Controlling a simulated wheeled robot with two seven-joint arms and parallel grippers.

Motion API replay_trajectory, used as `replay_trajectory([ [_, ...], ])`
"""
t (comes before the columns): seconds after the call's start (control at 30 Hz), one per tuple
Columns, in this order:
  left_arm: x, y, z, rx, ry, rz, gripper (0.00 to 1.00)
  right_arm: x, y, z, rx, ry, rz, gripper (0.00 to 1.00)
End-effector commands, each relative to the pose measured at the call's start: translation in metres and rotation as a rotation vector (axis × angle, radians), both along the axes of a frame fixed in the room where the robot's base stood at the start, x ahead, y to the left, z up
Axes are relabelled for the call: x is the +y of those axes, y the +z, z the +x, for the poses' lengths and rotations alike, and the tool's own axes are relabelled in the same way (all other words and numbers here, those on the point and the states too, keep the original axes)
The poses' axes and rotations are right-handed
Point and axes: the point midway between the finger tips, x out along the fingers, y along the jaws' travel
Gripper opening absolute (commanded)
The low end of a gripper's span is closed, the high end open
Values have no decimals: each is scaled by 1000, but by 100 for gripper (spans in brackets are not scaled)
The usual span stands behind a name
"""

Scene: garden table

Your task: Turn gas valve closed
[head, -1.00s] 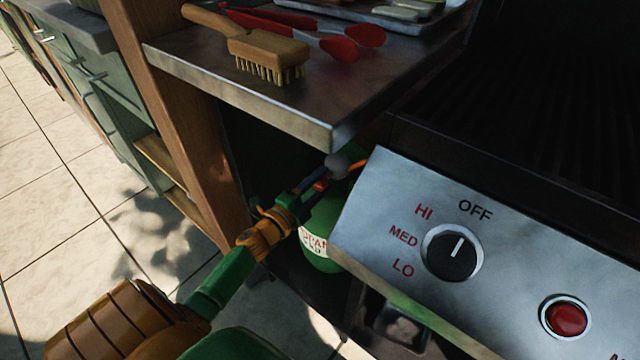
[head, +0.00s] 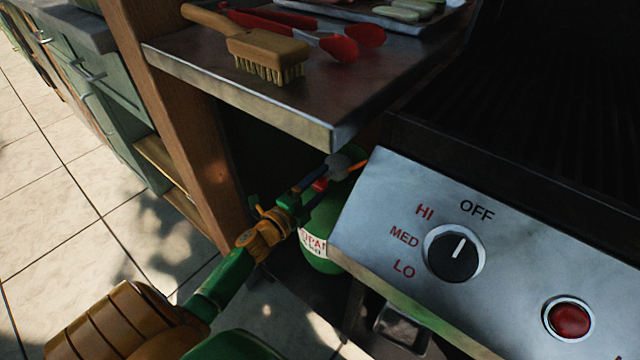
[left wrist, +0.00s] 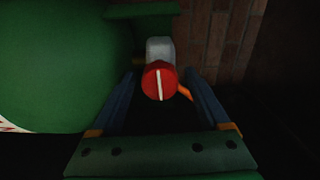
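The gas valve is a small red knob with a white line (left wrist: 160,82) on a grey fitting (left wrist: 160,49). In the left wrist view its line stands nearly upright. The knob belongs to the green gas bottle (head: 318,235), whose side also fills the left of the wrist view (left wrist: 50,65). In the head view the red knob (head: 320,185) is partly hidden by my gripper. My left gripper (head: 318,178) is open, its blue fingers on either side of the knob with gaps showing in the wrist view (left wrist: 161,78). My right gripper is not in view.
A metal shelf (head: 240,95) with a brush (head: 265,52) and red-tipped tongs (head: 340,47) overhangs the bottle. A wooden post (head: 175,130) stands left. The grill panel (head: 370,215) with its black dial (head: 453,253) is close on the right. An orange hose (head: 357,164) leaves the valve.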

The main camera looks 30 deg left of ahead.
Motion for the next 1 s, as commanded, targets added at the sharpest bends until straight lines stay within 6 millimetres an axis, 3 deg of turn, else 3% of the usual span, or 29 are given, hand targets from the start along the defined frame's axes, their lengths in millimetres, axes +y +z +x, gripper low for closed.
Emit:
replay_trajectory([
  [0.27, 0, 0, -6, 1, 0, -1, 79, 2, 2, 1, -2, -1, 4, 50],
  [0.5, 4, 1, -56, 3, 0, -1, 79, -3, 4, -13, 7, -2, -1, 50],
  [0.6, 5, 0, -67, 1, 0, -1, 79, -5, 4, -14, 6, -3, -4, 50],
  [1.0, 5, 0, -71, 0, 0, 0, 79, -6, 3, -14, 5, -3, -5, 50],
])
